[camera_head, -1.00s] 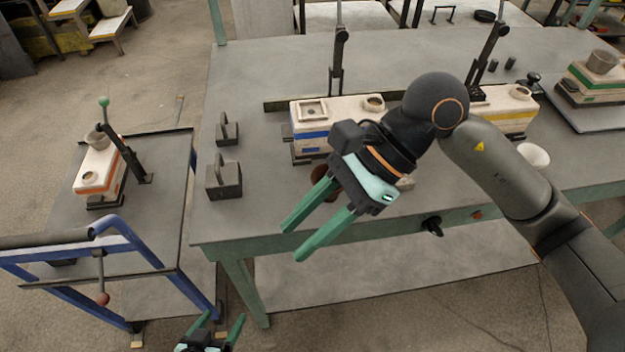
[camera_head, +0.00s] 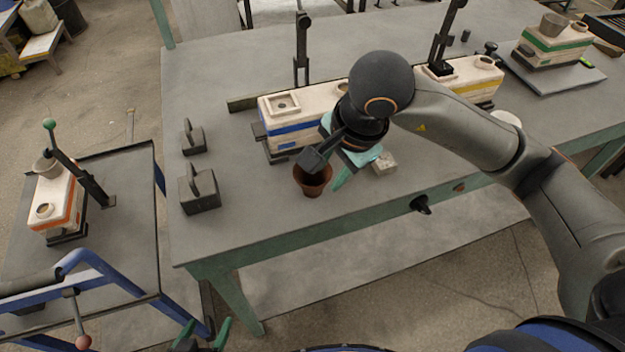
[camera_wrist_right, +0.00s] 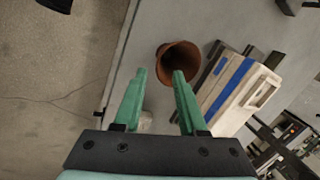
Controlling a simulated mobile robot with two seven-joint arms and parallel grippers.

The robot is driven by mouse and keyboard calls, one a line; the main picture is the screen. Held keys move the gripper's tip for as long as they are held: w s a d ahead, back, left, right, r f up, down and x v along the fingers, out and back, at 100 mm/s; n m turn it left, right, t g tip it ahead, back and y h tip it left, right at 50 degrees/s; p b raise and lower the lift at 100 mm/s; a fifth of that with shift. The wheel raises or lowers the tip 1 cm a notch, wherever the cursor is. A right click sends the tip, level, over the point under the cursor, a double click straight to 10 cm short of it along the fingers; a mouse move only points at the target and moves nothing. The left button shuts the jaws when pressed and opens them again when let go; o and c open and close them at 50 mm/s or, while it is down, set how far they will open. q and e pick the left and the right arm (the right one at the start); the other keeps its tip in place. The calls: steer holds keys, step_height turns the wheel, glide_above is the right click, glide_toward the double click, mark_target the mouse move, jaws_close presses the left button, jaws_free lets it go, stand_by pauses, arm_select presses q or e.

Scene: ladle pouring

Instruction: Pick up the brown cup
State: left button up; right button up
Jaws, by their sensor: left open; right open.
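The brown cup (camera_head: 313,180) stands upright on the grey table near its front edge, in front of the blue-striped box. It also shows in the right wrist view (camera_wrist_right: 177,64), with its open mouth visible, just beyond the fingertips. My right gripper (camera_head: 336,170) is open and empty beside the cup, and its wrist partly covers the cup's upper rim. In the right wrist view its two green fingers (camera_wrist_right: 158,73) point toward the cup, one fingertip overlapping the cup's lower edge in the picture. My left gripper (camera_head: 202,334) is open and empty at the bottom edge, low beside the table.
The blue-striped box (camera_head: 290,120) stands close behind the cup. A small pale block (camera_head: 385,163) lies right of the gripper. Two dark weights with handles (camera_head: 200,188) stand to the left.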

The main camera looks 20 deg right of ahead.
mark_target(325, 182)
steer(key=x, duration=0.5)
steer(key=shift+s+a+f, duration=0.1)
steer(key=shift+s+a, duration=0.05)
steer(key=shift+a, duration=0.05)
jaws_close()
stand_by(1.2)
